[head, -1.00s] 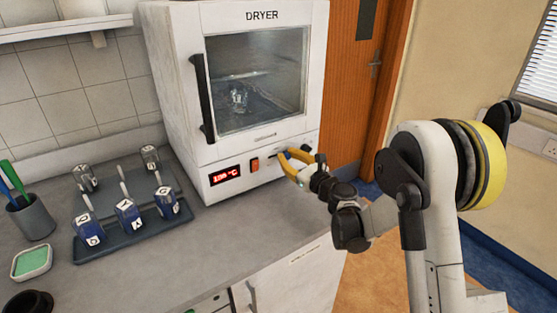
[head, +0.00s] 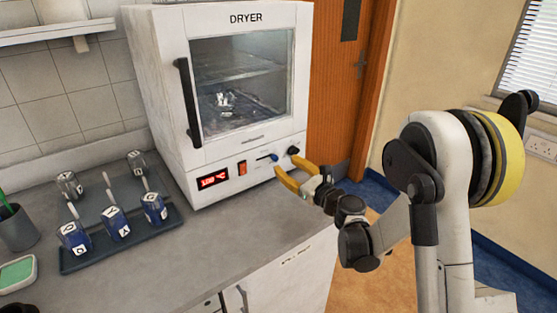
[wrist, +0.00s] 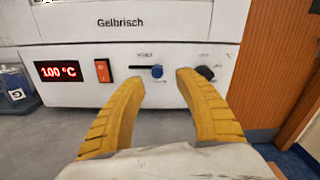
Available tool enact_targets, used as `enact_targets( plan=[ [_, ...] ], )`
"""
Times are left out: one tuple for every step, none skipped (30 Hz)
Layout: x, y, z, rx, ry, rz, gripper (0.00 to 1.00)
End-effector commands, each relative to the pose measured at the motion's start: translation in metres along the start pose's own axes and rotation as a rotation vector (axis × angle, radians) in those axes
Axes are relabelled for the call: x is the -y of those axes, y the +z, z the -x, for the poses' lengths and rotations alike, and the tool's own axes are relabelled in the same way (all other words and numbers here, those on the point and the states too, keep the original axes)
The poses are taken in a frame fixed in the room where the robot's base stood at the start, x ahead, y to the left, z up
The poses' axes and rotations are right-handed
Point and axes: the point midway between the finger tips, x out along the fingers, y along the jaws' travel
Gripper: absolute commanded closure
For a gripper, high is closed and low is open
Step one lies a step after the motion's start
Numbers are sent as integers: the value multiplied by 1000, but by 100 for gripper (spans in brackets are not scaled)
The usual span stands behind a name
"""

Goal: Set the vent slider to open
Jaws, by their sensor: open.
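The vent slider (wrist: 157,71) is a small blue knob on a dark horizontal slot in the dryer's lower front panel. It sits at the right end of the slot, and the small lettering at the ends is too blurred to read. It also shows in the head view (head: 274,157). My gripper (wrist: 160,78) has yellow fingers spread apart with nothing between them. In the wrist view the slider appears between the fingertips. In the head view my gripper (head: 289,172) is just in front of and below the slider, apparently clear of it.
The white dryer (head: 162,110) has its door shut. A red display (wrist: 58,71) reads 100 °C beside an orange switch (wrist: 103,71). A black knob (wrist: 206,73) is right of the slider.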

Motion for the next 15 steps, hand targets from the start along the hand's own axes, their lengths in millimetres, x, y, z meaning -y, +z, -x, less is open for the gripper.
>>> enact_targets(
  plan=[
    [1,0,13,-1,-3,0,60],
    [1,0,19,0,-2,0,60],
    [1,0,26,-1,-3,0,60],
    [1,0,32,-1,-3,0,60],
    [1,0,37,-1,-3,0,60],
    [1,0,43,0,-2,0,60],
    [1,0,46,0,-2,0,60],
    [1,0,50,0,-2,0,60],
    [1,0,53,0,-3,0,60],
    [1,0,55,0,-2,0,60],
    [1,0,56,0,-2,0,60],
    [1,0,58,0,-1,0,60],
    [1,0,58,0,-1,0,60],
    [1,0,58,0,-1,0,60],
    [1,0,58,0,-1,0,60]
  ],
)
